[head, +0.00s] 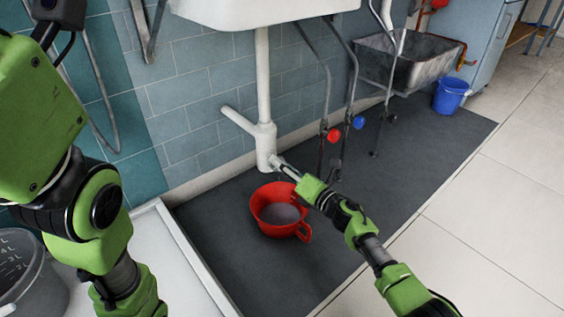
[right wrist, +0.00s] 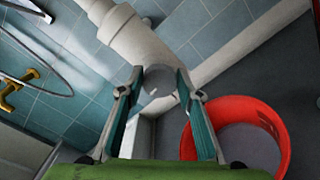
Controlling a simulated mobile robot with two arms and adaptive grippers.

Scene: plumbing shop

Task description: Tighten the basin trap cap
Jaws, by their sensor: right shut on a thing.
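The white basin trap (head: 265,145) hangs below the basin (head: 255,10), with a side pipe running to the tiled wall. It also shows in the right wrist view (right wrist: 135,35). My right gripper (head: 279,164) reaches the bottom of the trap from the right. In the head view the cap is largely hidden by the fingers. My left arm comes in at the left, but its gripper is out of view.
A red jug (head: 272,229) with greyish liquid stands on the dark mat (head: 400,165) below the trap. Pipes with a red valve (head: 333,135) and blue valve (head: 359,122) stand to the right. A grey bucket (head: 40,285) is at lower left, a blue bucket (head: 449,98) farther back.

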